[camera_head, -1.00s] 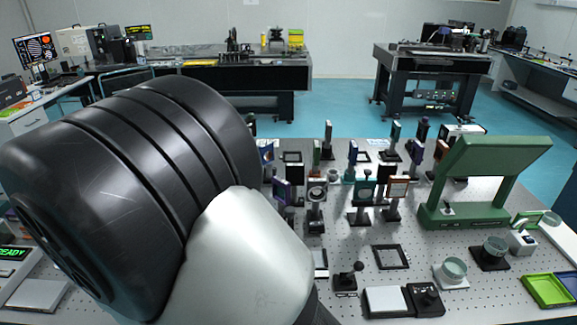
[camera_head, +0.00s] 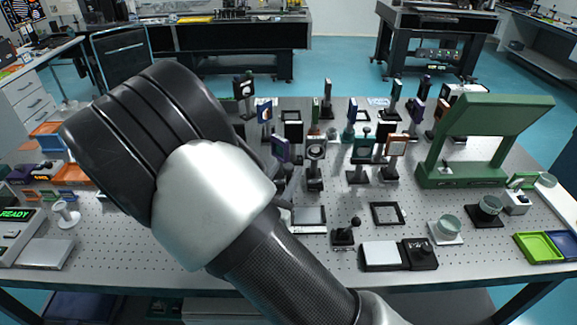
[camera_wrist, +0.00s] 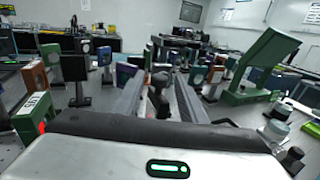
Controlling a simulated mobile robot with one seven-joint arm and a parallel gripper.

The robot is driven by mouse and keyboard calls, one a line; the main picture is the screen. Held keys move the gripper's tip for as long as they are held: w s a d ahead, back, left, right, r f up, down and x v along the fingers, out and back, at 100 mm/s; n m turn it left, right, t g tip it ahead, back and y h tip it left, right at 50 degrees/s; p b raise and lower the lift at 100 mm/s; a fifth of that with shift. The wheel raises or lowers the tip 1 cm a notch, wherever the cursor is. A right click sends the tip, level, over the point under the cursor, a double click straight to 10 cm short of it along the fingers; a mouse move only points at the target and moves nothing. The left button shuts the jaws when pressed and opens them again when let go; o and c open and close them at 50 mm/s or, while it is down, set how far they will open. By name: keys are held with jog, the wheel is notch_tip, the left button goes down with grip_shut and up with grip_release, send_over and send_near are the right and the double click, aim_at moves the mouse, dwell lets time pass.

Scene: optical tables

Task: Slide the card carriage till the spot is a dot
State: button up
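My gripper (camera_wrist: 162,78) is open in the wrist view, its two long grey fingers apart. A black round knob on a dark post (camera_wrist: 158,84) shows between them; no contact is visible, and I cannot tell whether it belongs to the card carriage. In the head view my arm hides most of the gripper. Mounted optics (camera_head: 315,152) stand in rows on the perforated table. I cannot pick out the card carriage or the spot for certain. A green stand with a tilted panel (camera_head: 490,125) is at the right; its viewing face shows no clear spot.
A black block with a knob (camera_head: 345,233) and a box with a white top (camera_head: 380,255) are near the front edge. A black square frame (camera_head: 387,215) lies behind them.

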aim_at(286, 170)
jog(key=shift+x, duration=1.55)
jog(key=shift+c, duration=0.2)
grip_shut()
jog(key=shift+a, duration=0.15)
